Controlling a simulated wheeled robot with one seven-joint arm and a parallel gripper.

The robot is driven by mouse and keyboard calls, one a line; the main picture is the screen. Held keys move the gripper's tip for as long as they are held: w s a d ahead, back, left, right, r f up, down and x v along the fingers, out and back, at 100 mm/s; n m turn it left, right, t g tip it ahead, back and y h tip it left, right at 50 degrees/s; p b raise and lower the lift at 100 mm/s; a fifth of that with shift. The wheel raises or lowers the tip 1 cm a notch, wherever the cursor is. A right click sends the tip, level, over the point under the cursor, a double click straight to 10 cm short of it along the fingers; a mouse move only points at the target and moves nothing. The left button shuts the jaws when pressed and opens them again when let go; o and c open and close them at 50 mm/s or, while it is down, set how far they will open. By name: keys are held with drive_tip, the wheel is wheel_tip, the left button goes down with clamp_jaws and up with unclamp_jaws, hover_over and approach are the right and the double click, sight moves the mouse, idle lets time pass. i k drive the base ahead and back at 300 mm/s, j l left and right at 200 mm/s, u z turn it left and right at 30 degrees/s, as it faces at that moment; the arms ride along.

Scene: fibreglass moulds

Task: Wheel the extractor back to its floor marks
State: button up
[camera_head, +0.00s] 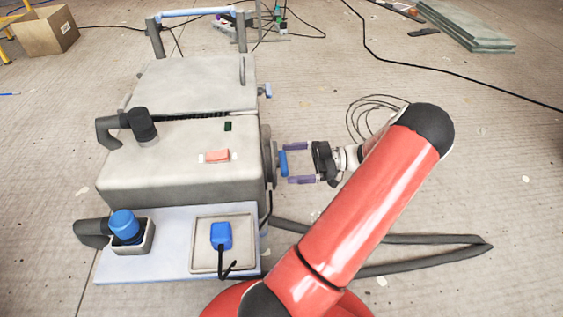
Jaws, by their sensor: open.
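The extractor (180,170) is a boxy beige-grey unit with a lid, dark hose fittings on its left side and a dark frame with a light blue bar (195,13) at its far end. A blue knob or handle (283,163) sticks out from a dark round part on its right side. My gripper (290,164) is at that right side, its two purple fingers open, one beyond and one nearer than the blue part. Whether the fingers touch it I cannot tell. No floor marks can be made out clearly.
A pale blue shelf (165,262) on the extractor's near side bears a blue-topped item and a blue block. A dark hose (420,239) and black cables (375,50) lie on the floor. A cardboard box (45,32) stands far left; grey-green boards (465,25) lie far right.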

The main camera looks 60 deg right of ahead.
sight(167, 181)
drive_tip(key=k+l, duration=0.75)
drive_tip(key=l, duration=0.2)
